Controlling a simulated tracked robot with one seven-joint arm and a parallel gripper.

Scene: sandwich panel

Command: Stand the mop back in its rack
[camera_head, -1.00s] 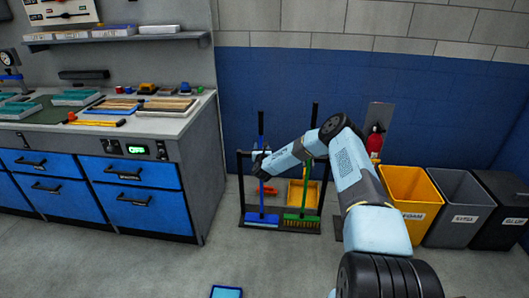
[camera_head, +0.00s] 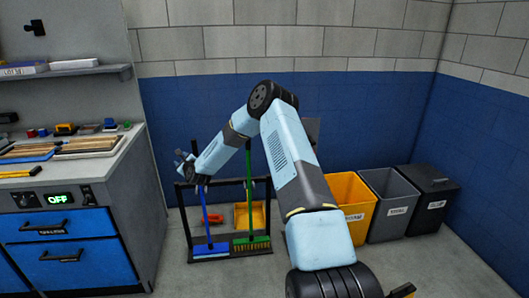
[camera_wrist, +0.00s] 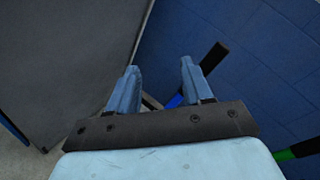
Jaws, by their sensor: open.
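The blue mop (camera_head: 205,215) stands nearly upright in the black floor rack (camera_head: 180,225), its blue head low at the rack's base. My gripper (camera_head: 181,157) is open and empty, up by the upper left of the rack, near the top of the mop handle. In the wrist view, my gripper (camera_wrist: 160,72) has its two fingers wide apart. The mop's black grip (camera_wrist: 215,57) shows beyond the right finger, which hides part of the blue handle. Nothing is between the fingertips.
A green broom (camera_head: 252,243) and a yellow dustpan (camera_head: 243,215) share the rack. A workbench with blue drawers (camera_head: 65,262) stands close on the left. Yellow (camera_head: 350,200), grey (camera_head: 392,200) and black bins (camera_head: 430,200) line the right. Floor before the rack is clear.

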